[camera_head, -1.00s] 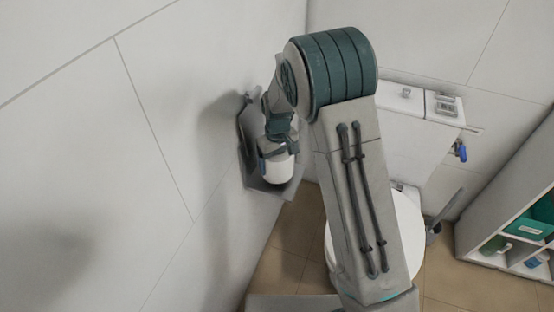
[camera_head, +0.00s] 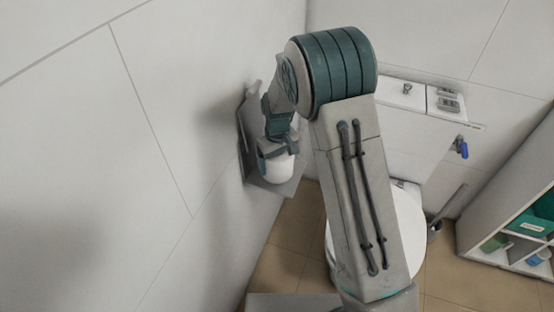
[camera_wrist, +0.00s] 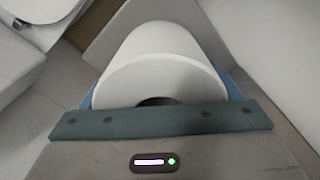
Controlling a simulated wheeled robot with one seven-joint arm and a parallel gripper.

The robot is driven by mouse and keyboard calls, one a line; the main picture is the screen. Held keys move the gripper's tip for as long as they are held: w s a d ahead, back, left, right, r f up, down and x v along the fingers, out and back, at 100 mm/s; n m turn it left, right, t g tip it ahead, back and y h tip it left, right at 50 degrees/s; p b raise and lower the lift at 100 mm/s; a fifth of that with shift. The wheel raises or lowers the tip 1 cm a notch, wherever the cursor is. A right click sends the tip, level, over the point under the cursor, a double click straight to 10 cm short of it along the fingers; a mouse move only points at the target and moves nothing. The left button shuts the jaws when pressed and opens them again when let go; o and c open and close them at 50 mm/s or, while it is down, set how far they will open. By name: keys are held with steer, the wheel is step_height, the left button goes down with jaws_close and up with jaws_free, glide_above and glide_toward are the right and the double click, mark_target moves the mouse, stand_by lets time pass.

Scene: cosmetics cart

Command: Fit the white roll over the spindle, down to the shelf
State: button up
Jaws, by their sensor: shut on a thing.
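The white roll (camera_head: 280,168) is in my gripper, low in front of the grey wall holder with its shelf (camera_head: 271,188). In the wrist view the white roll (camera_wrist: 165,60) fills the middle, with the dark opening of its core just above the gripper's edge. My gripper (camera_head: 276,150) is shut on the roll; blue finger parts show on both sides of it in the wrist view. The roll is over or on the shelf; I cannot tell whether it touches. The spindle is hidden, so I cannot see whether the roll is around it.
The tiled wall (camera_head: 150,130) is close on the left. A toilet (camera_head: 408,225) stands behind my arm, with a brush handle (camera_head: 450,205) beside it. A white shelf unit (camera_head: 510,225) with bins and bottles is at the right.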

steer(key=shift+f, duration=0.15)
steer(key=o, duration=0.9)
steer(key=shift+r, duration=6.05)
steer(key=s+d+r+m+t+p, duration=0.1)
steer(key=s+d+r+m+p, duration=0.25)
steer(key=s+d+r, duration=0.65)
steer(key=s+d+r+m+p, duration=0.1)
steer(key=s, duration=0.4)
steer(key=s+d+r+m+t+p, duration=0.1)
steer(key=s+d+r, duration=0.1)
steer(key=s, duration=0.3)
steer(key=s+d+r+m+p, duration=0.1)
steer(key=s+d, duration=0.1)
steer(key=s, duration=0.3)
steer(key=shift+d+r+t, duration=0.2)
steer(key=shift+t, duration=0.2)
